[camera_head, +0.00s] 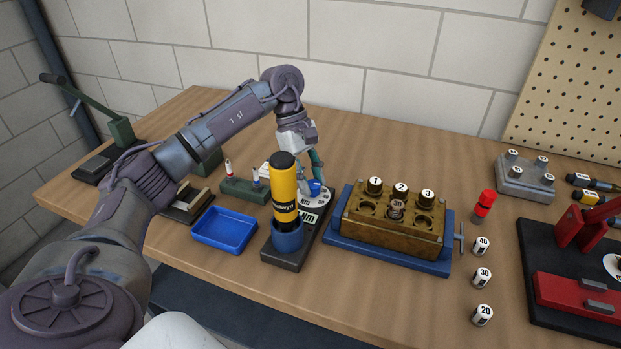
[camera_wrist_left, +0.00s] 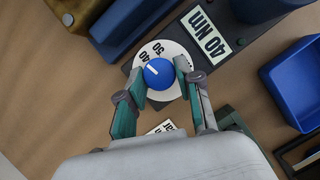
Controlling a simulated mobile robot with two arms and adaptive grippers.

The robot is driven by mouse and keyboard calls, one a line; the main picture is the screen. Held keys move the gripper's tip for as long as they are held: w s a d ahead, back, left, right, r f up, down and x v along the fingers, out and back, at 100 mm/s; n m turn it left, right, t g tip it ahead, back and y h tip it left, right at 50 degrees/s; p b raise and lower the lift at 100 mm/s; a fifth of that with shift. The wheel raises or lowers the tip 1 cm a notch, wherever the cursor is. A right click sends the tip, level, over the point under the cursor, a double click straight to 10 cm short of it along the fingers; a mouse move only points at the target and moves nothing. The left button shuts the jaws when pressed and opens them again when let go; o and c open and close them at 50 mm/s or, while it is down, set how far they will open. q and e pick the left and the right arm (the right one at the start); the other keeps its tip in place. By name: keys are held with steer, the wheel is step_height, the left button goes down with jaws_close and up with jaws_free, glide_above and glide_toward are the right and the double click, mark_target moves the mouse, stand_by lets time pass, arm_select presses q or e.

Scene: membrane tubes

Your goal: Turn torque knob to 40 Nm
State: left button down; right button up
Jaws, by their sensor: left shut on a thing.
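The torque knob (camera_wrist_left: 158,73) is a small blue disc with a white pointer line, set on a white numbered dial (camera_wrist_left: 166,93). In the left wrist view the pointer is turned toward the upper left, roughly at the 40 mark; the exact alignment is hard to judge. A plate (camera_wrist_left: 209,38) beside the dial reads 40 Nm. My left gripper (camera_wrist_left: 164,80) has its teal fingers shut on opposite sides of the knob. In the head view the knob (camera_head: 314,188) sits behind the yellow-and-black tool (camera_head: 285,188), partly hidden by the fingers. My right gripper is in neither view.
The yellow tool stands upright in a blue holder (camera_head: 287,240) close beside the dial. A blue tray (camera_head: 224,230) lies left, a brass block (camera_head: 393,238) on a blue base right. Several numbered sockets stand farther right. The front middle of the table has bare wood.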

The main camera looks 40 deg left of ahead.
arm_select(q)
steer(key=c, duration=0.8)
jaws_free()
steer(key=shift+o, duration=0.2)
steer(key=v, duration=1.2)
steer(key=shift+r, duration=0.1)
